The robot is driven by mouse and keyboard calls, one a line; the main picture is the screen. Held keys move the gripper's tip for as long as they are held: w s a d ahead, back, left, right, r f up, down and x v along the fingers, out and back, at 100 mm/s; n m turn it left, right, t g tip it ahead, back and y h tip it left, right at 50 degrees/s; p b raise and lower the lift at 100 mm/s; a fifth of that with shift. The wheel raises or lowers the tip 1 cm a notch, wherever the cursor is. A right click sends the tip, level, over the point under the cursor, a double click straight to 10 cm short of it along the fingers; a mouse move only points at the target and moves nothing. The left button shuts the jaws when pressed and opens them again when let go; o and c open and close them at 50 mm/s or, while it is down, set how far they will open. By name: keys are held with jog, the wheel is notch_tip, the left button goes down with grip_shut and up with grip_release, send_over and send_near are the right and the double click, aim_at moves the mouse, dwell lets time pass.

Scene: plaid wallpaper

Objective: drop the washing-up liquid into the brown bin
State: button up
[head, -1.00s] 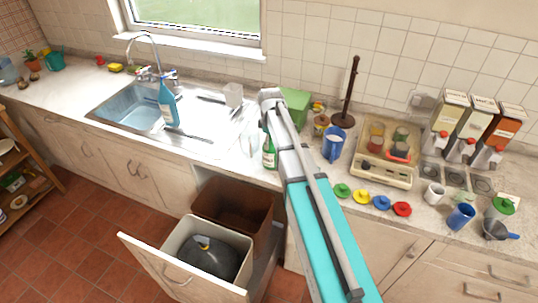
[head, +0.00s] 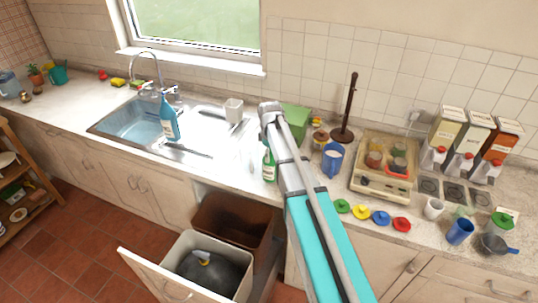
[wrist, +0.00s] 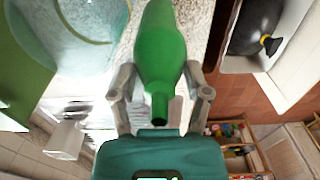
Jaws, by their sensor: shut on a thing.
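A green bottle (wrist: 160,38) with a narrow dark-tipped neck is between the fingers of my gripper (wrist: 159,78) in the wrist view, and the gripper is shut on it. In the head view the green bottle (head: 269,164) is upright at the counter's front edge, partly beside my arm; the fingers are hidden there. I cannot tell if its base touches the counter. A teal bottle (head: 169,120) with a pale label stands by the sink. I cannot tell from the labels which is washing-up liquid. The brown bin (head: 235,218) is open below the counter, left of my arm.
A white bin (head: 240,262) with a black bag stands in the same pull-out unit, in front of the brown bin. A clear glass vessel (wrist: 75,30) is near my gripper.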

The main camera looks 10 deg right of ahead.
jog(key=shift+r+p, duration=0.4)
jog(key=shift+r, duration=0.3)
jog(key=s+a+r+p, duration=0.8)
jog(key=s+r+p, duration=0.2)
jog(key=s, duration=0.1)
jog(key=shift+s, duration=0.3)
jog(key=shift+f, duration=0.1)
jog(key=w+a+f+b, duration=0.2)
jog(key=a+f+b, duration=0.2)
jog(key=f+b, duration=1.1)
jog(key=w+a+f+b, duration=0.2)
jog(key=a+f+b, duration=0.2)
jog(key=f+b, duration=1.1)
jog(key=w+a+f+b, duration=0.2)
jog(key=a+f+b, duration=0.2)
jog(key=f+b, duration=1.1)
jog(key=shift+a, duration=0.35)
jog(key=shift+w, duration=0.1)
